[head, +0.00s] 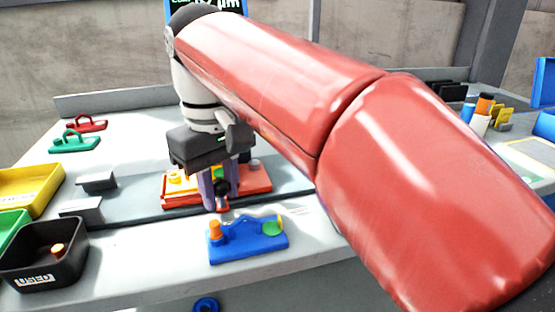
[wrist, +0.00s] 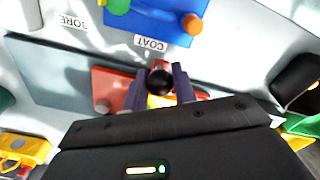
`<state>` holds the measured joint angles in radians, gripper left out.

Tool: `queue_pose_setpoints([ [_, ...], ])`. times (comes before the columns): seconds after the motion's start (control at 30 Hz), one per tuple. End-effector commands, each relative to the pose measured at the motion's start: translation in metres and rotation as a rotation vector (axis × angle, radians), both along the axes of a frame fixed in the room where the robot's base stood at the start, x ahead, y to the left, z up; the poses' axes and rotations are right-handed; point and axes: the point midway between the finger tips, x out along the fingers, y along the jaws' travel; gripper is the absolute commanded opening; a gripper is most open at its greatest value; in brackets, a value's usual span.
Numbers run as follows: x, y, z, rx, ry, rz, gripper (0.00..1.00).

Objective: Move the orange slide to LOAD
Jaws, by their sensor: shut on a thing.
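The orange slide (head: 259,180) is a flat orange-red plate on a grey track at the middle of the bench, with yellow and green parts on it. In the wrist view the slide (wrist: 106,82) shows partly behind my gripper. My gripper (head: 221,192) is above its front edge, fingers pointing down. In the wrist view my gripper (wrist: 159,76) has its two purple-grey fingers on either side of a round black knob (wrist: 160,82), shut on it. A COAT label (wrist: 150,43) lies close to the slide, with a BORE label (wrist: 74,20) farther left. I see no readable LOAD label.
A blue fixture (head: 248,246) with orange and green parts stands just in front of the track. Grey blocks (head: 97,180), a black USED bin (head: 42,265) and a yellow bin (head: 30,190) are at left.

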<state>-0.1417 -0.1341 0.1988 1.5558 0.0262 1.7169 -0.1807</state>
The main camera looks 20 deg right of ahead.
Motion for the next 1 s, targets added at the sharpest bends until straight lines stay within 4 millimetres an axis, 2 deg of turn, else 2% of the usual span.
queue_pose_setpoints([
  [0.3,0.0,0.049,0.002,0.0,0.004,0.005,0.14],
  [0.5,0.0,0.075,0.002,0.001,0.003,0.004,0.14],
  [0.63,0.0,0.081,0.0,0.001,0.0,0.001,0.14],
  [0.93,0.0,0.081,0.0,0.001,0.0,0.0,0.14],
  [0.97,0.0,0.081,0.0,0.001,0.0,0.0,0.31],
  [1.0,0.0,0.081,0.0,0.001,0.0,0.0,0.36],
])
